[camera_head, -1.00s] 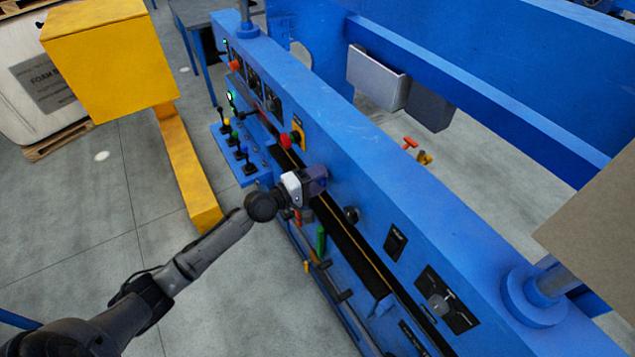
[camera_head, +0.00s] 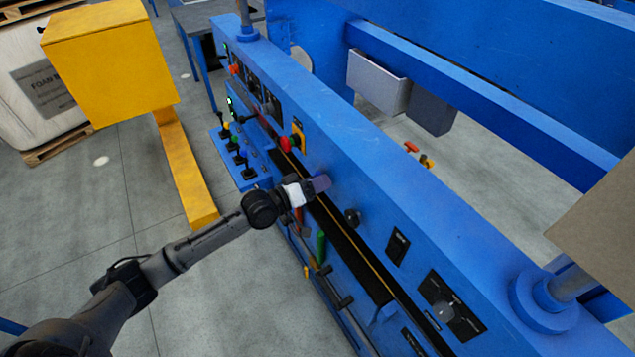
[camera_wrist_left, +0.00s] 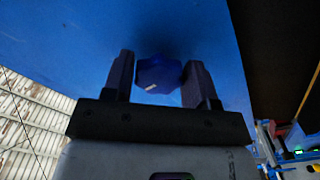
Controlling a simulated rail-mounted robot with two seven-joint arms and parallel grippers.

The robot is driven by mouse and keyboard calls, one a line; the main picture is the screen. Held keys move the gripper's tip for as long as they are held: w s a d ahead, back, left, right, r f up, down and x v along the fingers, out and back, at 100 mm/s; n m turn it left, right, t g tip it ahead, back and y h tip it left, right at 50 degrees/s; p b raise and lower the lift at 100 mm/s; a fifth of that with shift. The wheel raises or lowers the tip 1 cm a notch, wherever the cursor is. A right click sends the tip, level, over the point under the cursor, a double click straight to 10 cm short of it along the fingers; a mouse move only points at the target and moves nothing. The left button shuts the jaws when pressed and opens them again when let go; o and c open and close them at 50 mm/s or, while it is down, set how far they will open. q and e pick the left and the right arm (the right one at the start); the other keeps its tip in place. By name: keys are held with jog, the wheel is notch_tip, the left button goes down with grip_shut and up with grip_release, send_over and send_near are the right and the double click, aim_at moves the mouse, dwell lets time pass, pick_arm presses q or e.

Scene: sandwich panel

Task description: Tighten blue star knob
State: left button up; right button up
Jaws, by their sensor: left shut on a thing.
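The blue star knob (camera_wrist_left: 158,74) sits on the blue panel face and shows between the two dark fingers of my left gripper (camera_wrist_left: 160,85) in the left wrist view. A white pointer mark shows on its face. The gripper is shut on the knob. In the head view my left gripper (camera_head: 316,187) reaches the front face of the blue machine (camera_head: 375,165) from the left, and its hand hides the knob there. My right gripper is not in view.
A red knob (camera_head: 287,144) is above left of my left gripper, and a black knob (camera_head: 352,217) is to its right. Several levers (camera_head: 238,157) stand on a blue shelf at left. A yellow post (camera_head: 187,165) stands on the floor.

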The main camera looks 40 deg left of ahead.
pick_arm(q)
jog(key=shift+m, duration=0.5)
jog(key=o, duration=0.9)
jog(key=shift+p+v, duration=1.05)
jog(key=shift+v, duration=5.85)
